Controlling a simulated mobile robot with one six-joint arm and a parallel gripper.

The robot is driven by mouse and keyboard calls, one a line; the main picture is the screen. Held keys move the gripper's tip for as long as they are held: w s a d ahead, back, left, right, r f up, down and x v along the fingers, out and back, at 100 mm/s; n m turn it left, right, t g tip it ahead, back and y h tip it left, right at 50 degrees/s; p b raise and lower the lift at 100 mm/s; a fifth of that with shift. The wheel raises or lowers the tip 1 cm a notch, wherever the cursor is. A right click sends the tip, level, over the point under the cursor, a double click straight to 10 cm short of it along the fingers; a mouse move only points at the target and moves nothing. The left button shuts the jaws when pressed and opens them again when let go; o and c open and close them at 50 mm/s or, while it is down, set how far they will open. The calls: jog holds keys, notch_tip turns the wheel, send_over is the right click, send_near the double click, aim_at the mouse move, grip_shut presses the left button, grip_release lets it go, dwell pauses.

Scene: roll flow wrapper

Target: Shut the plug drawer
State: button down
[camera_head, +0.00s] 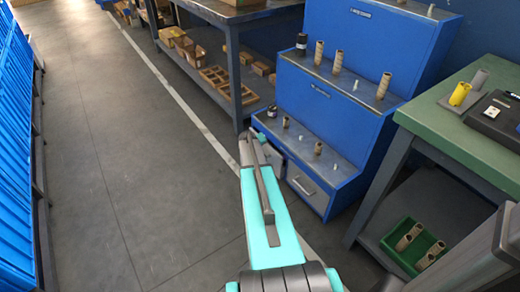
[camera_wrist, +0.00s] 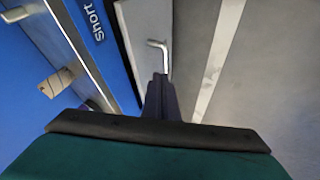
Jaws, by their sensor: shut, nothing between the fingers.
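The blue stepped cabinet (camera_head: 300,85) has two grey drawers low at its front. One drawer (camera_head: 307,188) on the right, with a bar handle, shows clearly. The other drawer (camera_head: 270,156) is partly hidden behind my arm; no label that I can read marks either as the plug drawer. In the wrist view a grey drawer front (camera_wrist: 147,22) with a bent metal handle (camera_wrist: 160,52) lies just ahead of my gripper (camera_wrist: 160,78). My gripper is shut and empty, its tips close to the handle; I cannot tell if they touch. It also shows in the head view (camera_head: 247,142).
A green-topped bench (camera_head: 455,105) stands at the right, with a green crate (camera_head: 412,243) on its lower shelf. A grey table (camera_head: 235,15) stands behind. Blue racks (camera_head: 15,150) line the left. The grey floor (camera_head: 110,170) between is clear.

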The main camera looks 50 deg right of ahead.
jog(key=p+v, duration=0.1)
jog(key=v, duration=0.6)
jog(key=c, duration=2.5)
grip_release()
jog(key=shift+d, duration=0.1)
